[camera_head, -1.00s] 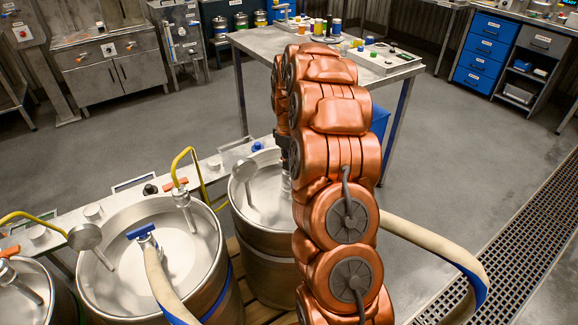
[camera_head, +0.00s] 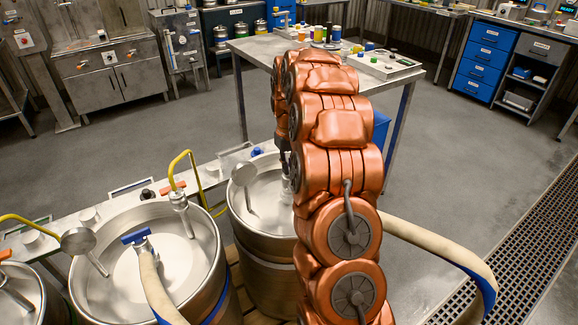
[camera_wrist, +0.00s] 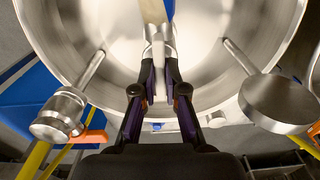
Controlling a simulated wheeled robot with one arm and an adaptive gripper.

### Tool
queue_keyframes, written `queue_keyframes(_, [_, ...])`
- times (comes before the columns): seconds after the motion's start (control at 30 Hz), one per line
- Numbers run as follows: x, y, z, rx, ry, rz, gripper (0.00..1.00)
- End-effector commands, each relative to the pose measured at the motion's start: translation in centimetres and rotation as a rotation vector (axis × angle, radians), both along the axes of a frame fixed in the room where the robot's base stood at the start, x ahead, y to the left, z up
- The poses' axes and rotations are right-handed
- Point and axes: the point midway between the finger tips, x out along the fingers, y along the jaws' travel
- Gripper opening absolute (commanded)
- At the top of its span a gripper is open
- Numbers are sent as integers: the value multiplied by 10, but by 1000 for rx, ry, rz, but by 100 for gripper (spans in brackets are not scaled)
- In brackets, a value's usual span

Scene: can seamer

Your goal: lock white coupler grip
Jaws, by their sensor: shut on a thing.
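My gripper (camera_wrist: 158,68) is shut on a pale, silvery grip (camera_wrist: 158,46) at the upper middle of the wrist view. The fingers hide much of it, so whether it is locked cannot be told. A pale hose with a blue stripe (camera_wrist: 156,10) runs up from it, over the open metal keg (camera_wrist: 205,25). In the head view my arm covers most of this spot. The right keg (camera_head: 262,222) shows beside the arm, and a hose (camera_head: 430,240) emerges on the arm's right.
The left keg (camera_head: 205,262) has a blue-handled coupler (camera_head: 138,236) with its own hose. In the wrist view a metal fitting (camera_wrist: 60,115) with an orange lever (camera_wrist: 88,140) stands left and a round metal disc (camera_wrist: 277,102) right. A steel table (camera_head: 262,45) stands behind.

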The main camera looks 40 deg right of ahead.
Motion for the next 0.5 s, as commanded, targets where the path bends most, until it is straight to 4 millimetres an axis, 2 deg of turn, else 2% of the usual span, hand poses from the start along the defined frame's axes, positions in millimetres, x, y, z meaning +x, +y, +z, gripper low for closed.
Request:
queue_keyframes(0.2, [1,0,1,0,-3,-1,0])
queue_keyframes(0.23, [1,0,1,0,-3,-1,12])
queue_keyframes(0.47, [0,0,1,0,-2,0,36])
queue_keyframes(0.5, [0,0,1,0,-2,0,36])
